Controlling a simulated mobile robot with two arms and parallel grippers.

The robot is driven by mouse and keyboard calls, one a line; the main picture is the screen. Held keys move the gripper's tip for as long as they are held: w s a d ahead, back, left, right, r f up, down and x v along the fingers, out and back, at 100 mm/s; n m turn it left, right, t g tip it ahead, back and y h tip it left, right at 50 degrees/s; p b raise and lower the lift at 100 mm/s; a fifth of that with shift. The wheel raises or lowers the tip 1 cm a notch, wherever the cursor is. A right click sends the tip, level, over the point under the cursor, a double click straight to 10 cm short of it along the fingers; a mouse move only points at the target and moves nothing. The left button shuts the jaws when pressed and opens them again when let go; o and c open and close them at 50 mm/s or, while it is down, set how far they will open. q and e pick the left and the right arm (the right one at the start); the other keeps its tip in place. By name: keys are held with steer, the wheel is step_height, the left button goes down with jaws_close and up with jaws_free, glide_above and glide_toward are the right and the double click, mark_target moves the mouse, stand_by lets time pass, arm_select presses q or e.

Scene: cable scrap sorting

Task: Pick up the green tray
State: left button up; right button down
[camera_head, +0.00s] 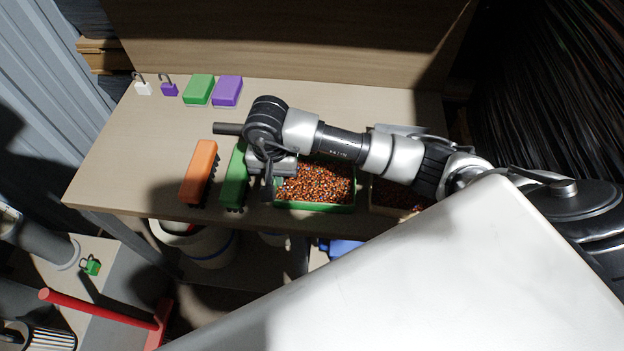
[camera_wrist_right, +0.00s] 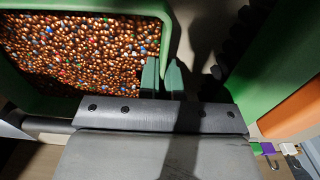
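The green tray (camera_head: 315,207) stands on the table near its front edge, filled with copper-coloured granules with some coloured bits. It also shows in the right wrist view (camera_wrist_right: 110,8), at the upper left. My right gripper (camera_head: 268,190) is at the tray's left end. In the right wrist view its fingers (camera_wrist_right: 161,80) are close together with the tray's side wall between them, one finger inside and one outside. They look shut on that wall. My right arm hides the tray's back part in the head view. My left gripper is not in view.
A green brush (camera_head: 235,178) and an orange brush (camera_head: 199,172) lie left of the gripper. A second tray with granules (camera_head: 398,195) stands to the right, partly hidden by my arm. Green (camera_head: 199,89) and purple (camera_head: 227,91) blocks and padlocks (camera_head: 168,90) are at the back left.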

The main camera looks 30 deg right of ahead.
steer(key=shift+r, duration=0.1)
steer(key=shift+r, duration=0.4)
steer(key=r, duration=0.2)
steer(key=r+b, duration=0.1)
steer(key=shift+s+d+r, duration=0.1)
steer(key=shift+s+r, duration=0.1)
steer(key=shift+s, duration=0.05)
steer(key=s+d+r+b, duration=0.1)
steer(key=s+d+r, duration=0.1)
steer(key=s+r, duration=0.4)
steer(key=s, duration=0.4)
steer(key=shift+s+d+r, duration=0.25)
steer(key=shift+s+r, duration=0.1)
steer(key=shift+s, duration=0.05)
